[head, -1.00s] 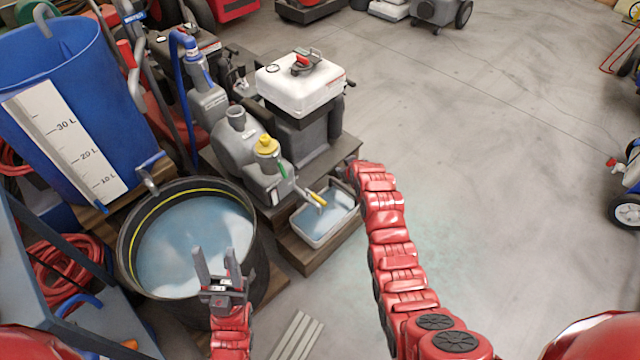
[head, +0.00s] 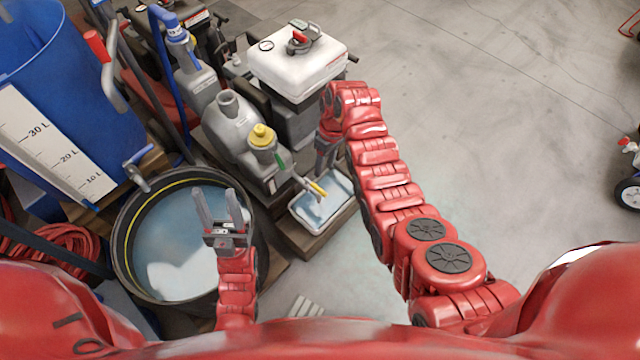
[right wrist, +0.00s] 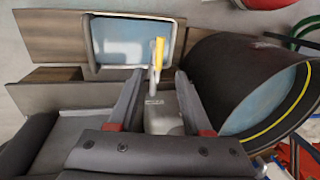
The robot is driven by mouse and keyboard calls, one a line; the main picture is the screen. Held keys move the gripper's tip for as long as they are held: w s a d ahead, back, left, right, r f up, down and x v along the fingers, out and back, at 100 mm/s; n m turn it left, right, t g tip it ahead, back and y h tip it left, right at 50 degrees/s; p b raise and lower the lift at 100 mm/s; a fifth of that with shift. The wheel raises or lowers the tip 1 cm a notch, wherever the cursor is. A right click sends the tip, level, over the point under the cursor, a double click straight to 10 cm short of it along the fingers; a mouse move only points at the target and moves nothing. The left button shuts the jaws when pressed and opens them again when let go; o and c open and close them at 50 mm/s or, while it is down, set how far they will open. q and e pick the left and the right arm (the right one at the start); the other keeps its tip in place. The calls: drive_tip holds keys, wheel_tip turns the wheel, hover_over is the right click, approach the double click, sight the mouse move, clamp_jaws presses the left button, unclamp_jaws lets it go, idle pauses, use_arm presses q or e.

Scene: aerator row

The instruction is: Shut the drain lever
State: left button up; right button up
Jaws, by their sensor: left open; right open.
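The drain lever (head: 318,189) is a small yellow handle on a grey spout at the pump's front, above a shallow tray of water (head: 306,214). In the head view it looks roughly in line with the spout. In the right wrist view the lever (right wrist: 159,51) stands just beyond the fingertips, between their lines. My right gripper (right wrist: 160,76) is open and empty, pointing at the lever. In the head view its fingers are mostly hidden by my arm. My left gripper (head: 221,208) is open and empty above the black round tub (head: 122,238).
The grey pump with a yellow cap (head: 262,136) and a white-tanked engine (head: 298,62) stand behind the tray. A blue graduated tank (head: 100,105) with a tap (head: 137,168) is at left. Open floor lies to the right.

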sight(319, 188)
drive_tip(key=f, duration=0.3)
drive_tip(key=a+f+b, duration=0.1)
drive_tip(key=f, duration=0.2)
drive_tip(key=s+f+b, duration=0.1)
drive_tip(key=f, duration=0.2)
drive_tip(key=shift+a+f, duration=0.1)
drive_tip(key=shift+a, duration=0.05)
drive_tip(key=shift+s, duration=0.1)
drive_tip(key=shift+c, duration=0.2)
clamp_jaws()
idle(0.7)
